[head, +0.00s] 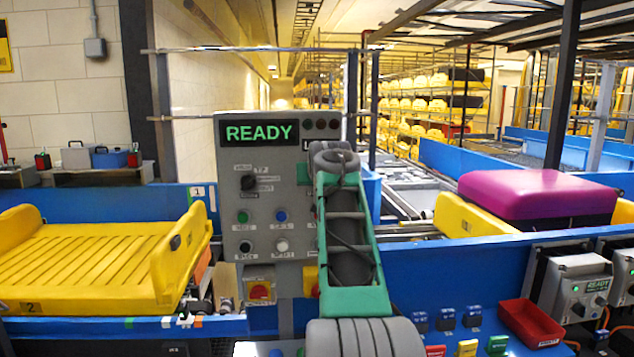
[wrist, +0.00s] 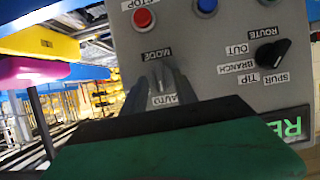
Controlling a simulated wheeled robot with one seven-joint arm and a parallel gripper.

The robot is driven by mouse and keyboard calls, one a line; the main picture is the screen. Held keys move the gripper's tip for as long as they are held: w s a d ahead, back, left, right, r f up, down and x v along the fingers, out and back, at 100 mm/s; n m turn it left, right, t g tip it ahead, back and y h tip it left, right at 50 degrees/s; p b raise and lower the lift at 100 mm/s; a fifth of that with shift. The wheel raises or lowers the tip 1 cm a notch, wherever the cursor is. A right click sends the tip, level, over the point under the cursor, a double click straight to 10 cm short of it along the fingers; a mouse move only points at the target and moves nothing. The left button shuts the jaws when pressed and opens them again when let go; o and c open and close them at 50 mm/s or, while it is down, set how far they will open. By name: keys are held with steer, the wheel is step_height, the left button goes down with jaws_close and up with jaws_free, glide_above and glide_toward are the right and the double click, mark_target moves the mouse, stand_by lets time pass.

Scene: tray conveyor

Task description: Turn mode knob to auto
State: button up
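The grey control panel (head: 233,170) stands ahead with a green READY display (head: 260,133). The wrist view shows it upside down. There, the MODE label (wrist: 152,54) and the AUTO label (wrist: 164,99) mark the mode knob's place. My gripper (wrist: 160,75) has its grey fingertips between these labels, right at the knob. The fingers cover the knob, so its pointer direction and any grip on it cannot be told. In the head view, my arm hides the panel's right side and the mode knob.
The black route knob (wrist: 267,53) sits beside the mode knob, with a red stop button (wrist: 144,19) and a blue button (wrist: 207,5) close by. A yellow tray (head: 90,265) lies at left. A magenta-topped tray load (head: 538,193) is at right.

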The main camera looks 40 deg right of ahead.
steer(key=b+v, duration=0.1)
steer(key=v, duration=0.6)
steer(key=shift+s+b, duration=0.15)
steer(key=shift+b, duration=0.2)
